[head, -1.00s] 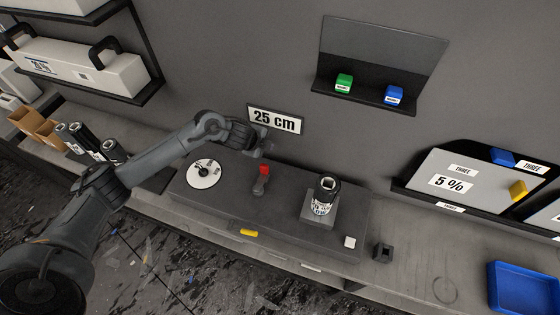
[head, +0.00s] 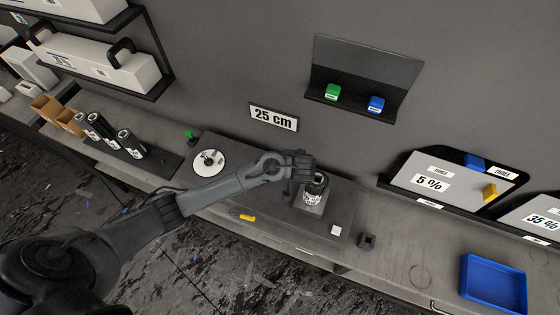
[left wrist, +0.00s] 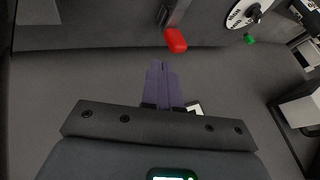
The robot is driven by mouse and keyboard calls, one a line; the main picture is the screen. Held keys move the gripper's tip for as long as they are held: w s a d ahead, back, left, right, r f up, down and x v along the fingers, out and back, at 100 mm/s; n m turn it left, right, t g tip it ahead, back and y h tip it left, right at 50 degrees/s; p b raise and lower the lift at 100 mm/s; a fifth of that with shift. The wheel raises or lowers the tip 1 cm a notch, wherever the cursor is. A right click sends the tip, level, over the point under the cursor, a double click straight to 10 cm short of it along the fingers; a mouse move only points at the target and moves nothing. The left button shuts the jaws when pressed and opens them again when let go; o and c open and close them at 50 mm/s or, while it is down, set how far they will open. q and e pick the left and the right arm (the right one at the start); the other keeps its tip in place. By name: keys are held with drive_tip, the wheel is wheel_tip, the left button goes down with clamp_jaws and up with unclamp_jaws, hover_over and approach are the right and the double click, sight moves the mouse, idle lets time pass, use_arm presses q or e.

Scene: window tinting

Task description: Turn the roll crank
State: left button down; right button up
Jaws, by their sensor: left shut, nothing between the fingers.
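The crank has a red knob (left wrist: 176,40) on a dark lever (left wrist: 176,13), both at the top of the left wrist view. In the head view my left arm hides it. My left gripper (left wrist: 162,66) is shut and empty; its purple fingertips are close together, apart from and below the red knob in the left wrist view. My right gripper is in neither view.
A white disc (head: 208,161) lies on the dark platform (head: 232,151). A yellow piece (head: 247,217) and a white cube (head: 336,230) lie near its front. The "25 cm" sign (head: 273,117) is behind. A blue tray (head: 493,283) and panel rack stand at right.

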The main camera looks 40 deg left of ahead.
use_arm(q)
drive_tip(key=x, duration=0.7)
drive_tip(key=shift+w+a+f, duration=0.1)
drive_tip(key=shift+a+f, duration=0.15)
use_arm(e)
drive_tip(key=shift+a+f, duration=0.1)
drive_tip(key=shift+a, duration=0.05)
